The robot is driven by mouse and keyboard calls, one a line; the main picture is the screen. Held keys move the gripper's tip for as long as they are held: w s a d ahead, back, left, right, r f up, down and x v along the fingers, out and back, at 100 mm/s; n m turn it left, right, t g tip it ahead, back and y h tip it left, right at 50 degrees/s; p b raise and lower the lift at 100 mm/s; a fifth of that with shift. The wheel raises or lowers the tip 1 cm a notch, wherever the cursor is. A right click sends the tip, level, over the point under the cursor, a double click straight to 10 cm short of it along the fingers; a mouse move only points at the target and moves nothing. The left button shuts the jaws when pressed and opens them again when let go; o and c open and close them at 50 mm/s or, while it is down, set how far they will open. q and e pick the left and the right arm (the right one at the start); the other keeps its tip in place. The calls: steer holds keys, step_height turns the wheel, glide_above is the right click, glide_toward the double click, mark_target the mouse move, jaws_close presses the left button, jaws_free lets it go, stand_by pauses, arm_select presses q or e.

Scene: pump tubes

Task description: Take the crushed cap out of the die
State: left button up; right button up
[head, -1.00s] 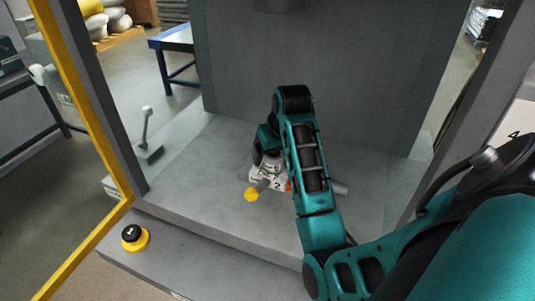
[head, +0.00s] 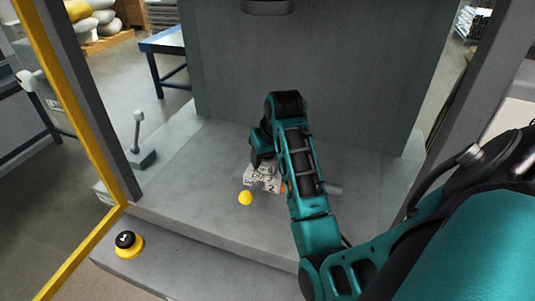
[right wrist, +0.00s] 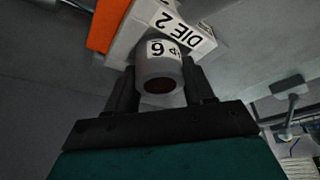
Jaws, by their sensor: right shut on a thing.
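The die is a white block labelled "DIE 2" (right wrist: 182,35), and it also shows on the press bed in the head view (head: 262,178). A pale grey cylinder with a "6" label (right wrist: 158,66) and a dark reddish end sits between the fingers of my right gripper (right wrist: 160,88). I take it as the cap; whether it is crushed cannot be told. My right gripper is shut on it, right at the die. Whether the cap is in the die or clear of it is unclear. In the head view my right arm partly hides the die. My left gripper is not in view.
An orange part (right wrist: 106,25) adjoins the die. A black-and-yellow button (head: 128,243) is at front left, and a grey lever (head: 138,135) at left. A yellow frame bar (head: 68,105) borders the left.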

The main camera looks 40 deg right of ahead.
steer(key=shift+c, duration=0.8)
steer(key=r, duration=0.9)
steer(key=shift+w+d+r, duration=0.2)
steer(key=shift+w+r, duration=0.05)
steer(key=shift+w, duration=0.1)
steer(key=shift+s+r, duration=0.15)
steer(key=shift+r, duration=0.05)
steer(key=shift+s+a+r, duration=0.1)
steer(key=shift+a, duration=0.05)
